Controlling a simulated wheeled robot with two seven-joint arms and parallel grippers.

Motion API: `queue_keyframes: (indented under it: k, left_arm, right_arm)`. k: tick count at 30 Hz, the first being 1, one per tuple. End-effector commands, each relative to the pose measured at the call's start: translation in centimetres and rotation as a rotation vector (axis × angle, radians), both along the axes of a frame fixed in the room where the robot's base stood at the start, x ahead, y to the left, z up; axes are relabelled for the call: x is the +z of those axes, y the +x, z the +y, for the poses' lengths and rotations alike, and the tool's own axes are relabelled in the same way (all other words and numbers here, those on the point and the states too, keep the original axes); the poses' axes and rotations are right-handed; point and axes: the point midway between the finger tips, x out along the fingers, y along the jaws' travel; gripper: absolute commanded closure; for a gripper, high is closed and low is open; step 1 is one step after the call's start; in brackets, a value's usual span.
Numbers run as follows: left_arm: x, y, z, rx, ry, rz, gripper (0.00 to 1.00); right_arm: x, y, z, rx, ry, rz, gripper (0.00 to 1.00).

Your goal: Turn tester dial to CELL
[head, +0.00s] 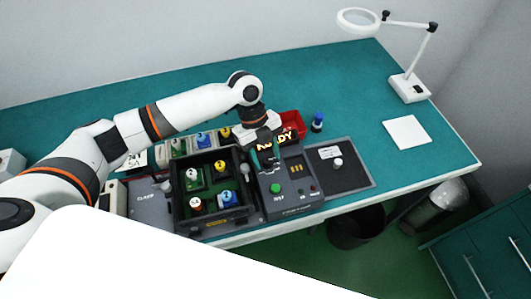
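The tester (292,190) is a dark grey box near the table's front edge. It has a lit display (287,139) with partly covered yellow letters ending in "DY", and a green button (275,188) labelled TEST. My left gripper (267,156) points down over the upper left part of the tester, beside the display. It covers that part, so I cannot make out the dial, its setting or whether the fingers touch it. The finger gap is too small and dark to judge. My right gripper is not in view.
A black tray (214,224) with several numbered, coloured-top pieces stands left of the tester. A dark mat (354,173) with a small knob lies to the right. A red bin (292,121) and a blue-capped bottle (317,122) stand behind. The table's right side is mostly clear around a white sheet (407,132).

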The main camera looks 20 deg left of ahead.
Motion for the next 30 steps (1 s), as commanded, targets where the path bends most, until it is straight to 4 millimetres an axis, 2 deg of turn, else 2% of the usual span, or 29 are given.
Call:
queue_keyframes:
  k: [8, 11, 21, 25, 30]
  left_arm:
    - [0.5, 0.2, 0.3, 0.001, 0.001, 0.0, 0.52]
    - [1.7, 0.5, 0.7, 0.001, 0.0, -0.002, 0.52]
    - [8.2, 2.0, 3.0, 0.0, 0.001, -0.004, 0.52]
    - [9.9, 2.4, 3.5, 0.001, 0.0, -0.003, 0.52]
    - [11.0, 2.5, 3.9, 0.001, 0.0, 0.0, 0.52]
  right_arm:
    - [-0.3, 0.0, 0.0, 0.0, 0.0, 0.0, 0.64]
    - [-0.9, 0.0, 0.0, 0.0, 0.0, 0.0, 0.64]
    - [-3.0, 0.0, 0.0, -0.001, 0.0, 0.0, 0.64]
    - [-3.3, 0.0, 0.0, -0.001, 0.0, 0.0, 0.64]
    - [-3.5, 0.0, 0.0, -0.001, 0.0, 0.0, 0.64]
